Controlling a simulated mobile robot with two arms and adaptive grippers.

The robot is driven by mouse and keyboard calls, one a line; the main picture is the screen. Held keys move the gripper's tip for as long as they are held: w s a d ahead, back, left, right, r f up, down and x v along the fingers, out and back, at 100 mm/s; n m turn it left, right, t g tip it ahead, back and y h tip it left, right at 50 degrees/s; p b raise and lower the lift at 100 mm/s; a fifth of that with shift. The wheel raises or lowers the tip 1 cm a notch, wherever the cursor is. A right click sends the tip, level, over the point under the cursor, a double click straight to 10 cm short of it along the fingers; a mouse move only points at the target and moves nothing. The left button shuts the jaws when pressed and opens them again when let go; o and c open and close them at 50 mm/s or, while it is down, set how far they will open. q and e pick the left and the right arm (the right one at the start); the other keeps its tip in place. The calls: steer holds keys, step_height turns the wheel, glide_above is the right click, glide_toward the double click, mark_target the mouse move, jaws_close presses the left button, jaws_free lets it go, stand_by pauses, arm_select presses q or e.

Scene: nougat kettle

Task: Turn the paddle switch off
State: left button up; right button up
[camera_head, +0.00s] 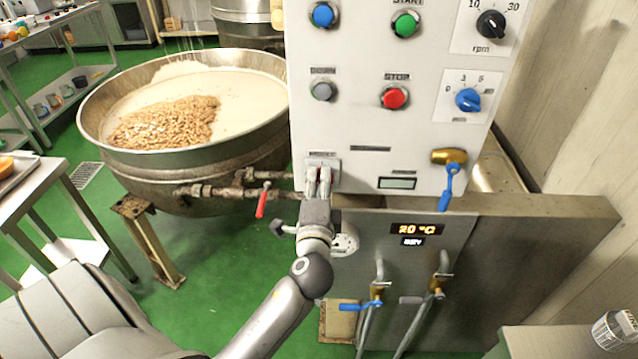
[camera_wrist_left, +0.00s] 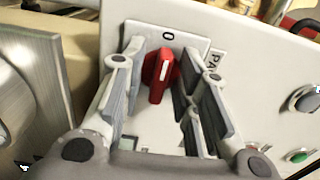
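The paddle switch (camera_wrist_left: 160,76) is a small red knob with a white line on a pale plate in the left wrist view. A "0" is printed on the plate beyond it. I cannot tell for certain which position the knob is in. My left gripper (camera_head: 319,178) is at the lower left of the control panel (camera_head: 345,110) in the head view and hides the switch there. In the left wrist view the left gripper (camera_wrist_left: 163,80) is open, with its fingers on either side of the knob and visible gaps between. My right gripper is not in view.
A large kettle (camera_head: 110,155) with nuts and a pale mass stands left of the panel. A jar (camera_head: 614,332) stands at lower right.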

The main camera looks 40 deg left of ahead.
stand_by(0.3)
arm_select(q)
steer(key=v, duration=1.2)
steer(key=w+d+f+m+g+h, duration=0.1)
steer(key=d+f+g+h, duration=0.15)
steer(key=f, duration=0.85)
steer(key=d+f+g+h, duration=0.1)
steer(key=d+f+h, duration=0.2)
steer(key=f, duration=0.9)
steer(key=s+d+f+n+g+h, duration=0.1)
steer(key=s+f+g, duration=0.15)
steer(key=f, duration=0.55)
steer(key=s+d+f+g+h, duration=0.15)
steer(key=s+f, duration=0.25)
steer(key=f, duration=0.4)
steer(key=s+f+n+g+h, duration=0.1)
steer(key=s+f+n+g, duration=0.25)
steer(key=s+f, duration=1)
steer(key=s+a+f+n+g, duration=0.1)
steer(key=s+a+f+n, duration=0.1)
steer(key=s+f, duration=0.2)
steer(key=s+a+f+n+g, duration=0.2)
steer(key=s+a+f+n, duration=0.1)
steer(key=s, duration=0.8)
steer(key=shift+f+h, duration=0.3)
steer(key=shift+f, duration=0.05)
